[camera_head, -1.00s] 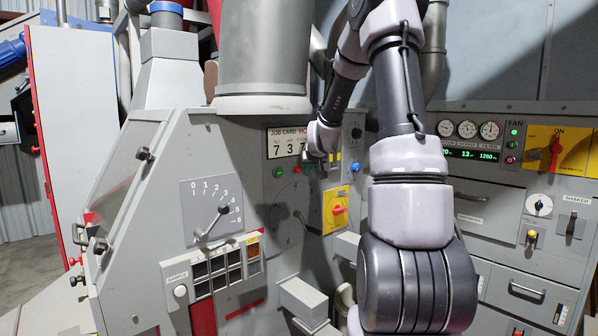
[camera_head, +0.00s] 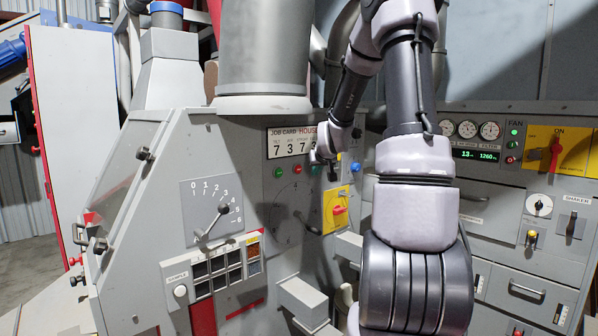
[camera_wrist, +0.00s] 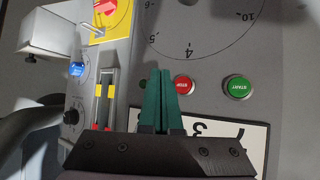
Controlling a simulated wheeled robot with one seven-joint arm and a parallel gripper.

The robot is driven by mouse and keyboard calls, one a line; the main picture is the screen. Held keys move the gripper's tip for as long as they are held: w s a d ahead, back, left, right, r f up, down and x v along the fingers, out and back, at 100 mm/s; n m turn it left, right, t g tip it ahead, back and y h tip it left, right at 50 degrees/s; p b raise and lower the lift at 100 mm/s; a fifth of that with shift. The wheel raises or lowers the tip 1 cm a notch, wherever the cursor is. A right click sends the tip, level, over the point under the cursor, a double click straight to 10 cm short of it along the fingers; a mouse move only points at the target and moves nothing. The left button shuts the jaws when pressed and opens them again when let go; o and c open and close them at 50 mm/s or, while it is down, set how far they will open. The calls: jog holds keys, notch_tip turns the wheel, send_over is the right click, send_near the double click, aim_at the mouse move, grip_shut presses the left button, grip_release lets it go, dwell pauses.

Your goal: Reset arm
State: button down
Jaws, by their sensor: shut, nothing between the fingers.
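My gripper (camera_wrist: 160,78) shows in the wrist view as two green fingers pressed together with nothing between them. In the head view my gripper (camera_head: 332,172) is small and partly hidden, in front of the grey machine panel just below the job card (camera_head: 290,141). In the wrist view the fingertips point toward the panel beside the red stop button (camera_wrist: 185,85), with the green start button (camera_wrist: 238,88) further right. I cannot tell whether the fingers touch the panel.
A yellow plate with a red switch (camera_head: 339,210) sits below my gripper. A lever on a numbered scale (camera_head: 212,222) is at left. The fan panel (camera_head: 475,140) with gauges and drawers stands at right. A large grey cylinder (camera_head: 263,50) rises above the machine.

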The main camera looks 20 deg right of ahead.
jog(key=s+a+r+g+y, duration=0.1)
jog(key=s+a+r, duration=0.35)
jog(key=s, duration=0.35)
jog(key=s+a+r+m+g, duration=0.1)
jog(key=s+a+r, duration=0.2)
jog(key=s+a, duration=0.3)
jog(key=s+a+r+y, duration=0.1)
jog(key=s+a+r, duration=0.3)
jog(key=s, duration=0.5)
jog(key=s+a+m+g+y, duration=0.1)
jog(key=s+a, duration=0.3)
jog(key=s, duration=0.7)
jog(key=shift+s+r+g+y, duration=0.3)
jog(key=shift+s+y, duration=0.1)
jog(key=shift+y, duration=0.2)
jog(key=shift+a, duration=0.1)
